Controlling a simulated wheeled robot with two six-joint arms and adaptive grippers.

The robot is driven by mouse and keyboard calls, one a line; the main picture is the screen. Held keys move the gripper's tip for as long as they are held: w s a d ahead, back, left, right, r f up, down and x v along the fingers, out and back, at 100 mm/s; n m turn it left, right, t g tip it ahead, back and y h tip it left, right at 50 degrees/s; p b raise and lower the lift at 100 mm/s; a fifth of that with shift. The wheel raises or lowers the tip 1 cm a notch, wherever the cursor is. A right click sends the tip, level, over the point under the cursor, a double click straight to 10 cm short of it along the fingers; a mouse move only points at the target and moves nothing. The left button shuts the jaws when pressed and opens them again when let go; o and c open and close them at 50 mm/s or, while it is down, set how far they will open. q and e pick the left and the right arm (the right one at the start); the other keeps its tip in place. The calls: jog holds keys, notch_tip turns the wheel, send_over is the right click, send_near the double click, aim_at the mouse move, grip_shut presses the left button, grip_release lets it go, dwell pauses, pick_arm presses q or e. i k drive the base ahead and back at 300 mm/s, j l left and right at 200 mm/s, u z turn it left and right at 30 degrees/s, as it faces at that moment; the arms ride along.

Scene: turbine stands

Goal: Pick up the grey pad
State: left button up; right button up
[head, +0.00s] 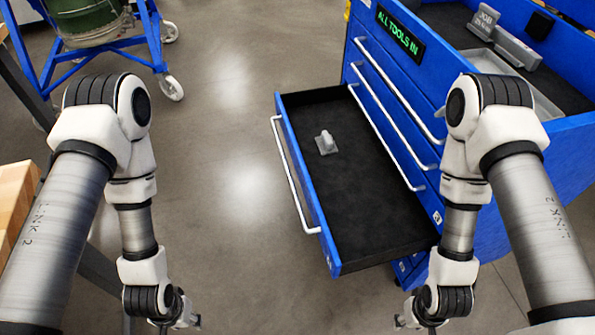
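A small light-grey piece with a flat square base and a raised knob (326,142) lies in the open drawer, near its far end. It looks like the grey pad, though I cannot be sure. My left gripper (191,321) is low in the head view, left of the drawer and well apart from the grey piece. My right gripper (403,321) is low in the view, below the drawer's near end, also apart from it. Both grippers are small and partly cut off, so I cannot tell whether their fingers are open or shut.
The blue tool cabinet (433,205) stands at right; its open drawer (370,215) has a black lining, mostly bare. A sign (401,33) reads "ALL TOOLS IN". Grey blocks (503,42) lie on top. A blue wheeled stand (150,40) is at upper left. Floor between is clear.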

aim_at(325, 143)
jog(key=i+j+u, duration=0.15)
jog(key=i+u, duration=0.35)
jog(key=i, duration=0.45)
jog(key=i+l+u, duration=0.25)
jog(key=i+u, duration=0.25)
jog(key=i, duration=0.4)
jog(key=i+j+z, duration=0.2)
jog(key=z, duration=0.25)
jog(key=i+j+z, duration=0.3)
jog(key=z, duration=0.15)
jog(key=i+j+z, duration=0.45)
jog(key=j+z, duration=1)
jog(key=l, duration=0.75)
jog(key=i+l, duration=0.1)
jog(key=l, duration=0.65)
